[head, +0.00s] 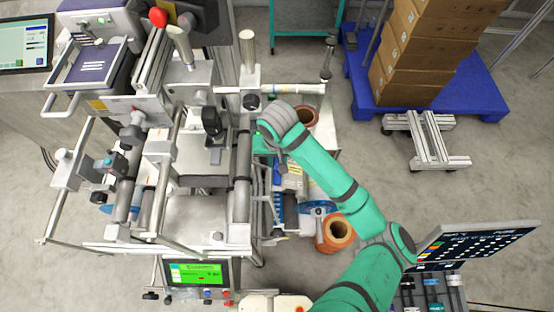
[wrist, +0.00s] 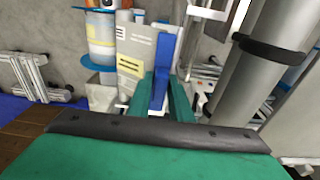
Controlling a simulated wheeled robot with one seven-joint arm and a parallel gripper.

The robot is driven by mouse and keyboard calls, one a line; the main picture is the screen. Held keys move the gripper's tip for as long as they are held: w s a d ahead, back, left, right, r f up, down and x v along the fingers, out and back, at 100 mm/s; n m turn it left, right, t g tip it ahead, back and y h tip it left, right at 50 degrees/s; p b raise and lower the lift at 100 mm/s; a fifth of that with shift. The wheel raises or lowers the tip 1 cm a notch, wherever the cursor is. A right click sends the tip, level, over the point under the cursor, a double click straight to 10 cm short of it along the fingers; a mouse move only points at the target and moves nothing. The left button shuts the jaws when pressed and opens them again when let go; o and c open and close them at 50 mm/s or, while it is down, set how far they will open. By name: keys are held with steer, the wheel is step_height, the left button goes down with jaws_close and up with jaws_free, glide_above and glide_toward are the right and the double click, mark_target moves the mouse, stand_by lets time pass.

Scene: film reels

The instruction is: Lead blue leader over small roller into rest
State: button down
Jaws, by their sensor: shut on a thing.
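The blue leader (wrist: 162,62) is a narrow blue strip in the wrist view, standing up between the green fingers of my gripper (wrist: 163,92). The gripper is shut on it. In the head view a bit of blue (head: 277,172) shows just below my wrist, beside the machine's right side; the fingers are mostly hidden there. A large grey roller (wrist: 243,75) with a black band lies to the right of the gripper in the wrist view, apart from it. Grey rollers (head: 242,200) also show in the head view. I cannot tell which is the small roller, nor identify the rest.
A light panel with yellow labels (wrist: 130,66) stands close behind the gripper. Orange-brown reels (head: 337,232) lie right of the machine. A blue pallet with stacked boxes (head: 415,50) stands at upper right. Grey floor (head: 480,180) is free on the right.

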steer(key=shift+f, duration=0.8)
stand_by(0.4)
steer(key=c, duration=1.6)
jaws_free()
steer(key=shift+s+f, duration=0.1)
steer(key=shift+o, duration=0.4)
steer(key=r, duration=0.7)
steer(key=s+r, duration=0.1)
steer(key=r, duration=0.3)
steer(key=shift+r, duration=0.1)
